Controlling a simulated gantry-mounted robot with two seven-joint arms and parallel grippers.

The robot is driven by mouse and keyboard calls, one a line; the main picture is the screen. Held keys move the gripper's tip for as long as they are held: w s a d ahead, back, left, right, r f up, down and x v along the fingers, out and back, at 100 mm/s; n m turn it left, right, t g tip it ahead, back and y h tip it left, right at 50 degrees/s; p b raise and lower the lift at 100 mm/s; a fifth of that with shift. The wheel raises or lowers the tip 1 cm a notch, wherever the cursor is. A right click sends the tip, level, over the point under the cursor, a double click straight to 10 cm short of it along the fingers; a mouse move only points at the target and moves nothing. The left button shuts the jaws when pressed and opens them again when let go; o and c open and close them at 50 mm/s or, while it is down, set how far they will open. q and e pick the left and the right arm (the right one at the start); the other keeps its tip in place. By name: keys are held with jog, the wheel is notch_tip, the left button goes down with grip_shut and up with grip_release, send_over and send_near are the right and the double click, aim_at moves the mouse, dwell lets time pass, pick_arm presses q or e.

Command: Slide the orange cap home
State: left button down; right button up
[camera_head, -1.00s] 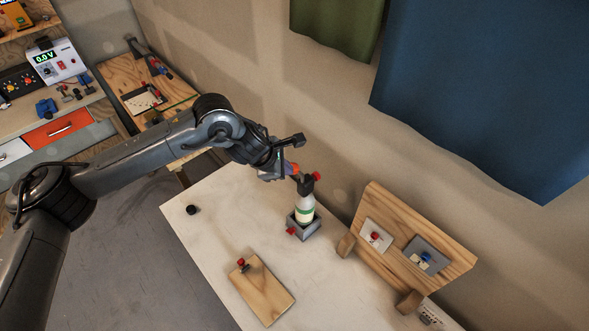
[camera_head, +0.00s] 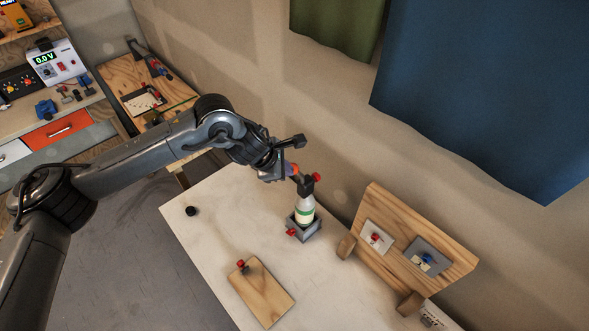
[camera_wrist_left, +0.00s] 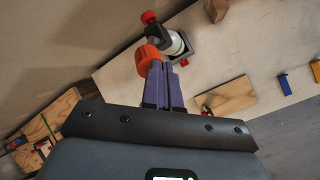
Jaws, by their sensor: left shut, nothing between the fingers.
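The orange cap (camera_head: 293,169) is at the left end of the black spray head (camera_head: 306,186) on a white bottle (camera_head: 305,211) with a green band. The bottle stands upright in a grey holder (camera_head: 316,231). My left gripper (camera_head: 286,170) is shut and empty, its purple fingertips (camera_wrist_left: 160,67) right beside the orange cap (camera_wrist_left: 149,55) in the left wrist view. I cannot tell whether they touch it. Whether a gap is left between cap and spray head is hard to see. My right gripper is not in view.
A red knob (camera_head: 315,177) is on the far side of the spray head. A wooden board (camera_head: 262,291) lies on the white table (camera_head: 215,232), and an upright wooden panel (camera_head: 447,249) stands at the right. A small black round thing (camera_head: 191,211) sits at left. The wall is close behind.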

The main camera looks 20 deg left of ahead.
pick_arm(q)
jog(key=shift+p+v, duration=1.1)
jog(key=shift+v, duration=1.3)
